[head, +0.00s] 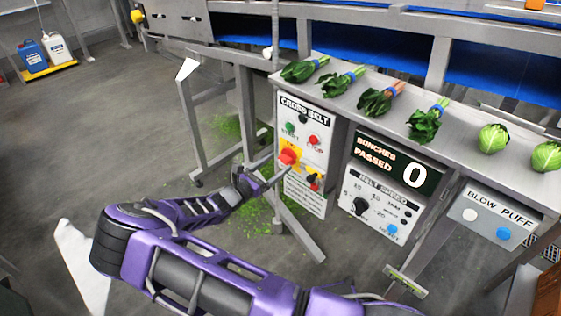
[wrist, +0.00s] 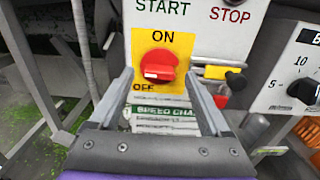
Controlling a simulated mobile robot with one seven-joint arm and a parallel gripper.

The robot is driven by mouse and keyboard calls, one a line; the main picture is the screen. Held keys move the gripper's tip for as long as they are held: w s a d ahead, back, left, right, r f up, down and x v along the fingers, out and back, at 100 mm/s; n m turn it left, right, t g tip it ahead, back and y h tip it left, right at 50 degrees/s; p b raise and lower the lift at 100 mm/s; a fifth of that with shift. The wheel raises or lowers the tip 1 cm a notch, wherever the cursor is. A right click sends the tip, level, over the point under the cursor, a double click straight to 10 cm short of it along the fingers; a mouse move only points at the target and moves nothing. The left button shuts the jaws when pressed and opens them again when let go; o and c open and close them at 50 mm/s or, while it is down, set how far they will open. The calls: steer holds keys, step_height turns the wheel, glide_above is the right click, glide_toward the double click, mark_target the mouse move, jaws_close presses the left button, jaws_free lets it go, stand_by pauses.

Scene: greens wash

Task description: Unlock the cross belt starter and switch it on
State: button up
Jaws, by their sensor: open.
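The cross belt starter panel (head: 305,122) is a white box front with a green START button (head: 290,128) and a red STOP button (head: 314,140). Below them a red rotary switch (wrist: 158,62) sits on a yellow plate (wrist: 179,44), with ON at the top and OFF at the lower left. Its exact setting is hard to tell. Right of the switch are a yellow and red piece (wrist: 215,72) and a black knob (wrist: 236,80); whether they form a lock is unclear. My gripper (wrist: 157,80) is open, its fingers in front of the switch, one towards each side. Contact cannot be seen.
A belt speed panel (head: 377,205) and a blow puff box (head: 492,219) stand to the right. Bunched greens (head: 380,98) lie on the steel ledge above. A slanted steel leg (head: 298,235) runs below the starter. Green scraps litter the floor.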

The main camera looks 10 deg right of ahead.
mark_target(286, 158)
steer(key=shift+x, duration=1.3)
jaws_close()
